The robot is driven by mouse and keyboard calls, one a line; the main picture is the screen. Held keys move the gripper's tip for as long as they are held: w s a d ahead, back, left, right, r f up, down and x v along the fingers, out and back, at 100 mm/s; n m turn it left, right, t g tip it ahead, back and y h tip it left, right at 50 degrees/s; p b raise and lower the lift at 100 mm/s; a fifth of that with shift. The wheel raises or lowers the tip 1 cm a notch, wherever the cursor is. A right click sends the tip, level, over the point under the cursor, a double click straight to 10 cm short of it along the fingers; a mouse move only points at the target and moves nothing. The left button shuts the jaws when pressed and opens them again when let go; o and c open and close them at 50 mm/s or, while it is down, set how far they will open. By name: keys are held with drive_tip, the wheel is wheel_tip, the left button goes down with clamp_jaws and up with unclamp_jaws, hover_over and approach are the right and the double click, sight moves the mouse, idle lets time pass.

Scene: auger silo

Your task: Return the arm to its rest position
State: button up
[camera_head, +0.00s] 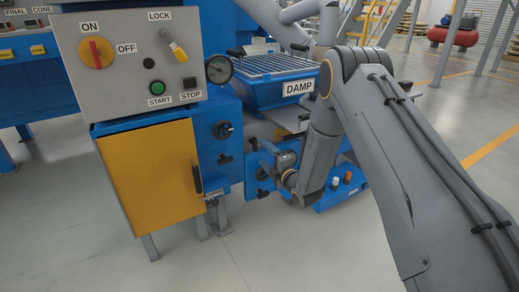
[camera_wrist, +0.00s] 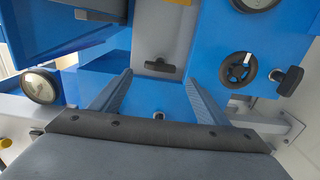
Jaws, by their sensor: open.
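My grey arm enters the head view from the right, bends at a raised elbow and comes down to the wrist beside the blue machine (camera_head: 222,140). My gripper (camera_wrist: 161,92) shows in the wrist view as two ribbed fingers, spread wide apart with nothing between them. Blue panels of the machine fill the view beyond the fingertips. In the head view the fingers cannot be made out clearly at the low end of the arm.
A control box (camera_head: 130,65) has a red-yellow switch (camera_head: 96,53) and a yellow-handled lock switch (camera_head: 178,50). A yellow door (camera_head: 150,180) is below. A handwheel (camera_wrist: 238,70) is right of the fingers. Front floor is clear.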

drive_tip(key=shift+v, duration=1.1)
